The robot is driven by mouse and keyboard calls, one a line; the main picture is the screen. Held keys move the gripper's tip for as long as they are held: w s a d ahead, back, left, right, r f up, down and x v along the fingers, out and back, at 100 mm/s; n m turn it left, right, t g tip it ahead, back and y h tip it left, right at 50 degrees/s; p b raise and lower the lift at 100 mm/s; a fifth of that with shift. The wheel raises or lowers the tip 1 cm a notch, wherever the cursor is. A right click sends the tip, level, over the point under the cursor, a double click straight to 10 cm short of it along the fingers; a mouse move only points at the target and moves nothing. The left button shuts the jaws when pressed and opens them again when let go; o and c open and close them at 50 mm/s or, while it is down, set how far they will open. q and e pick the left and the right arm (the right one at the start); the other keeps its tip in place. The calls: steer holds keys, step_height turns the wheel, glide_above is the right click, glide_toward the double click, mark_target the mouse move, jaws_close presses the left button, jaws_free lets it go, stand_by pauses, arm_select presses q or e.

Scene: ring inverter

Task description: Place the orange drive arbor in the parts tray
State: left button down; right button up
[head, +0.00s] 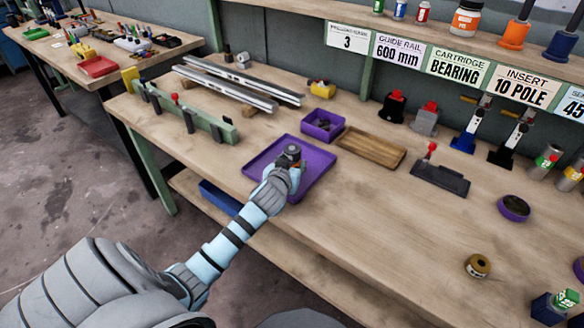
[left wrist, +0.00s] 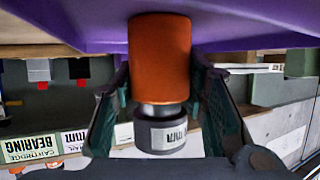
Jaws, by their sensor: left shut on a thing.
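The orange drive arbor (left wrist: 160,60) is an orange cylinder with a metal neck and a dark grey labelled end. My left gripper (left wrist: 162,85) is shut on it, with one finger on each side. In the head view the arbor's dark end (head: 292,150) points up out of my left gripper (head: 293,164), over the purple parts tray (head: 264,156). Only a sliver of orange shows there. The tray also fills the top of the left wrist view (left wrist: 235,32), close to the orange end; I cannot tell if they touch. My right gripper is not in view.
A small purple bin (head: 322,125) with dark parts and a wooden tray (head: 371,147) stand behind the parts tray. Metal rails (head: 230,80) and a green fixture (head: 185,112) lie to the left. A black stand with a red knob (head: 440,178) is at right. The front right benchtop is largely clear.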

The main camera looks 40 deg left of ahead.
arm_select(q)
steer(key=shift+r, duration=0.1)
steer(key=c, duration=1.4)
jaws_free()
steer(key=shift+f, duration=0.2)
steer(key=o, duration=0.4)
steer(key=shift+r, duration=0.1)
steer(key=shift+s+r, duration=0.15)
steer(key=p+v, duration=0.3)
steer(key=v, duration=0.8)
steer(key=shift+s+d+r, duration=0.1)
steer(key=shift+s+d, duration=0.1)
steer(key=shift+s, duration=0.15)
